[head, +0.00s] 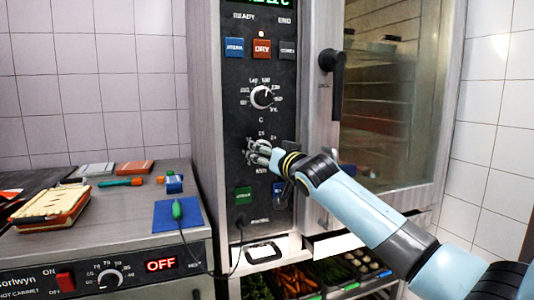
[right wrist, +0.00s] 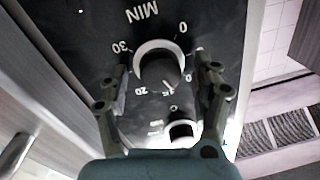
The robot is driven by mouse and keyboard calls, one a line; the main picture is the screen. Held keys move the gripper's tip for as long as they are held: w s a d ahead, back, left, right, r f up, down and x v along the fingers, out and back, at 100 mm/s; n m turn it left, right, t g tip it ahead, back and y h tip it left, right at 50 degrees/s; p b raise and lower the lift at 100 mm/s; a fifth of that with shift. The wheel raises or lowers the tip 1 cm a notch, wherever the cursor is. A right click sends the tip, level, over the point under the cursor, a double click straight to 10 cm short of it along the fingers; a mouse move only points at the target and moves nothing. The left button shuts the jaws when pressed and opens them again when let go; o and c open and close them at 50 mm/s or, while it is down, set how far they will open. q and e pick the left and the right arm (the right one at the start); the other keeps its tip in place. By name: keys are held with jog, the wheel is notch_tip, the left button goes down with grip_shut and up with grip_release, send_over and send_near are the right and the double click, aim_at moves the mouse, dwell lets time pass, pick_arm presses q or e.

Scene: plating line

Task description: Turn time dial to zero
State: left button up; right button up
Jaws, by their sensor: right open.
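The time dial (right wrist: 160,66) is a dark round knob with a pale ring, marked MIN, on the oven's black control panel (head: 287,75). Its scale shows 0 and 30 in the right wrist view, which is upside down. Its pointer setting is hard to read. My right gripper (head: 259,151) is at the panel and largely covers this dial in the head view. In the right wrist view my right gripper (right wrist: 161,75) is open, one finger on each side of the knob. I cannot tell whether the fingers touch it. My left gripper is not in view.
The temperature dial (head: 262,97) is above my right gripper. A smaller knob (right wrist: 182,131) shows near the fingers. The green button (head: 243,195) is below, and the oven door handle (head: 334,80) is to the right. A counter with a blue mat (head: 164,217) stands left.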

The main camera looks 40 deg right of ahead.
jog(key=shift+c, duration=0.3)
jog(key=c, duration=1.1)
jog(key=shift+a+n+g+h+p, duration=0.1)
jog(key=shift+n+g+h+p, duration=0.3)
jog(key=shift+n+p, duration=3.7)
jog(key=shift+a+n+g+h+p, duration=0.25)
jog(key=shift+n+p, duration=1.45)
jog(key=shift+n, duration=4.7)
jog(key=shift+d+h, duration=0.2)
jog(key=shift+h, duration=0.05)
